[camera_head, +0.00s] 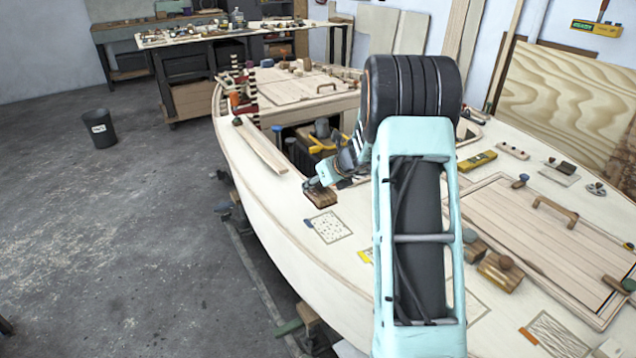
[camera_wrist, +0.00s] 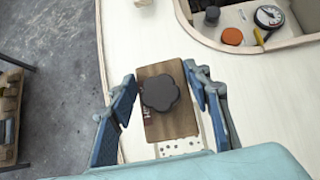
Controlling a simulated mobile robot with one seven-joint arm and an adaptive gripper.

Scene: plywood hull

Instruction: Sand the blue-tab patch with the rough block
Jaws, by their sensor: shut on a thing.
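My gripper (camera_head: 326,178) is shut on a brown wooden block with a dark knob, at the left side of the hull deck. The block (camera_head: 321,198) shows in the wrist view (camera_wrist: 168,123) between the blue fingers; its knob (camera_wrist: 160,93) faces up. Small lettering on it is unreadable, and its underside is hidden, so I cannot tell its roughness. The blue-tab patch (camera_head: 331,227) is a speckled square with a blue tab (camera_head: 308,222) at its left edge. The block is just beyond this patch; contact with the deck is unclear. Part of a speckled patch (camera_wrist: 182,147) shows below the block.
A yellow tab (camera_head: 365,256) lies nearer, partly behind my arm. An orange-tab patch (camera_head: 559,334) is at lower right. Knobbed blocks (camera_head: 500,272) stand right of my arm. An open hatch with tools (camera_head: 313,141) lies beyond the gripper. The deck's left edge is close.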

